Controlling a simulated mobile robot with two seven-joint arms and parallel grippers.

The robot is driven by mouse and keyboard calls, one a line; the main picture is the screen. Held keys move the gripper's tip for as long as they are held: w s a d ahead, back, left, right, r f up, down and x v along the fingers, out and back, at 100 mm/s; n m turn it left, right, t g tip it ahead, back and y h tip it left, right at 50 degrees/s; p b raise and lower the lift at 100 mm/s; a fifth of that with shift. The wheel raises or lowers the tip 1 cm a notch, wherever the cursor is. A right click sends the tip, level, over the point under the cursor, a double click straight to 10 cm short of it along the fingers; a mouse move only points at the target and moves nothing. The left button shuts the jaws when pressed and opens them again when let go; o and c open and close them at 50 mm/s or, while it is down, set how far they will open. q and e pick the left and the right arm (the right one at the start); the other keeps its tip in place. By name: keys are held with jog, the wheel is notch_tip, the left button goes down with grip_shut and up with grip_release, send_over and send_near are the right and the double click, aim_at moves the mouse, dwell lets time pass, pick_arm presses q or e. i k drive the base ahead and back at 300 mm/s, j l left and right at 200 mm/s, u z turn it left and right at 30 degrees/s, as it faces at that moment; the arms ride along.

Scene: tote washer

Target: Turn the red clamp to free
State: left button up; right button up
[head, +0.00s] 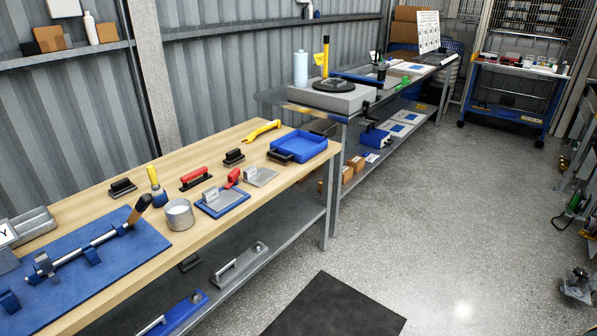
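I cannot make out a red clamp for certain. A small red handle-like piece (233,177) stands at the back edge of a blue and grey plate tool (222,201) on the wooden bench. A red-handled tool (194,178) lies behind it to the left. At this size I cannot tell whether either is the clamp, or how it is turned. No tote washer can be recognised. Neither of my grippers is in view.
The wooden bench (262,194) also holds a blue tray (298,146), a metal can (179,214) and a blue mat (135,245) with a rod. A steel table (298,101) stands beyond it. The speckled floor (450,230) to the right is mostly clear, with a black mat (335,308).

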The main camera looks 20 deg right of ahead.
aim_at(233, 177)
jog(key=z, duration=0.15)
jog(key=u, duration=0.85)
jog(key=i+l+u, duration=0.1)
jog(key=l+u, duration=0.25)
jog(key=i+l+u, duration=0.1)
jog(key=l+u, duration=0.95)
jog(key=l, duration=0.6)
